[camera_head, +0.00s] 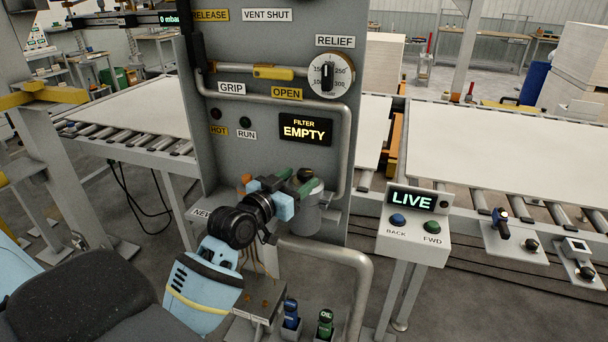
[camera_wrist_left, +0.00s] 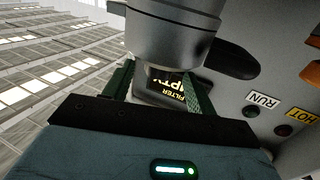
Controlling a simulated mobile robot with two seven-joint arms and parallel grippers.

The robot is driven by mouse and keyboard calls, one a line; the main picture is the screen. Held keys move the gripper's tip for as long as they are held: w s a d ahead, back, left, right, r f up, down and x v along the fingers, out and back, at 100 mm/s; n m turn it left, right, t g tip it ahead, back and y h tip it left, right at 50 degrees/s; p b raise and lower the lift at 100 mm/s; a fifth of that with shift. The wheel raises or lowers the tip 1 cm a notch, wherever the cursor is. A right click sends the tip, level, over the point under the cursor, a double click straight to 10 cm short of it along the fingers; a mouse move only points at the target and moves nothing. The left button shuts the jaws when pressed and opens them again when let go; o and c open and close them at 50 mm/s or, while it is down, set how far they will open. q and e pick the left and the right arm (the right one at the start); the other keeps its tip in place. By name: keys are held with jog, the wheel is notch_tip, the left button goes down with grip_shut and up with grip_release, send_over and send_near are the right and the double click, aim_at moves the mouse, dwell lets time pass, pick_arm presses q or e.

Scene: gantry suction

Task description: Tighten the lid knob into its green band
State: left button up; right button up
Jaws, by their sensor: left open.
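The grey filter canister (camera_head: 305,217) stands against the panel, with a dark knob (camera_head: 306,174) on its lid. My left gripper (camera_head: 303,180) is open, its two green fingers reaching to the lid, one on each side of the knob as far as I can tell. Contact with the knob cannot be made out. In the left wrist view the canister (camera_wrist_left: 175,35) fills the top, and the fingers (camera_wrist_left: 160,88) are apart with the filter display seen between them. I cannot make out the green band; the fingers cover much of the lid. My right gripper is out of view.
The panel carries a display reading FILTER EMPTY (camera_head: 305,129), a relief dial (camera_head: 327,75) and a yellow-handled pipe (camera_head: 273,73). A bent pipe (camera_head: 350,262) runs below the canister. A LIVE button box (camera_head: 413,222) stands to the right. Roller conveyors (camera_head: 500,150) flank the panel.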

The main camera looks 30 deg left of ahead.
aim_at(304, 171)
pick_arm(q)
jog(key=shift+w+d, duration=0.15)
jog(key=shift+w, duration=1.5)
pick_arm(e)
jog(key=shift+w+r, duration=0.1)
pick_arm(q)
jog(key=shift+c, duration=0.3)
